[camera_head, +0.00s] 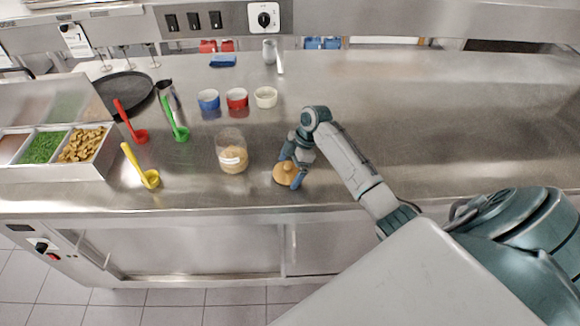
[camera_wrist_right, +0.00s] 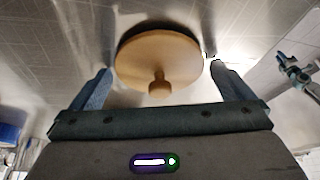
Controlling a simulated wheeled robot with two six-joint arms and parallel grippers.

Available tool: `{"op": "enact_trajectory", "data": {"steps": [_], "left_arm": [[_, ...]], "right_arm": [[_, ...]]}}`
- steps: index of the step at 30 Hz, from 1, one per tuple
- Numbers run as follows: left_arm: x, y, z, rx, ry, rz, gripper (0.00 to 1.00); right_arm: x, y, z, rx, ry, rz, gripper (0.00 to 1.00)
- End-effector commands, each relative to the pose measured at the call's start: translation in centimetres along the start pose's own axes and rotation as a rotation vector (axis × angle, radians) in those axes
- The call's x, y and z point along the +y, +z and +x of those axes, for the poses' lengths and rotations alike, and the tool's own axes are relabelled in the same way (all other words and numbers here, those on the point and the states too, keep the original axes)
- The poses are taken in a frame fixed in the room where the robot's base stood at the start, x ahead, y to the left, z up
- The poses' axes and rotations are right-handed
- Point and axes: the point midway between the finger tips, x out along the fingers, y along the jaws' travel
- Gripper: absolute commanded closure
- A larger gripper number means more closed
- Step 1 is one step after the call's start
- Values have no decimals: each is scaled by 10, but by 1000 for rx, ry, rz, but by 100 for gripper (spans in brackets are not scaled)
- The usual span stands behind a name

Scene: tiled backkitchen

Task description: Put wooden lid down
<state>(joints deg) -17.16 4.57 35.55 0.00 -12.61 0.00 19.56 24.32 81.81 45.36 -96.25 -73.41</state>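The round wooden lid (camera_head: 284,174) is at the front part of the steel counter, right of the glass jar (camera_head: 232,156), and appears to rest on the counter. The jar is uncovered and holds something tan. My right gripper (camera_head: 297,180) is at the lid, partly in front of it. In the right wrist view the lid (camera_wrist_right: 160,55) shows its knob towards me, between and beyond the fingers of my right gripper (camera_wrist_right: 160,88). The fingers are wide apart, with gaps to the knob. My left gripper is not in view.
Yellow (camera_head: 142,168), red (camera_head: 131,124) and green (camera_head: 175,122) ladles lie left of the jar. A food bin unit (camera_head: 60,172) is at the left. The counter right of my arm is clear.

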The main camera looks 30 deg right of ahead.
Motion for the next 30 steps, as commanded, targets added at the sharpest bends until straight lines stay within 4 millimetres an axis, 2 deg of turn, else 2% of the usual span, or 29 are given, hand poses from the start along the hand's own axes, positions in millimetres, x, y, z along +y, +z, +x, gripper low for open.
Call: {"op": "enact_trajectory", "data": {"steps": [8, 11, 21, 27, 30], "left_arm": [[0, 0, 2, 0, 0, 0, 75], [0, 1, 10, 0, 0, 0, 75], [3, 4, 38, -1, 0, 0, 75], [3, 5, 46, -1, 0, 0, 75], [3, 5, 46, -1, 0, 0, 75]], "right_arm": [[1, 0, -6, 0, 2, -1, 0], [1, 1, -19, -2, 5, -2, 0], [1, 1, -90, -2, 5, -2, 0], [1, 0, -117, 0, 3, -1, 0], [0, -1, -122, 0, 1, -1, 0]]}}
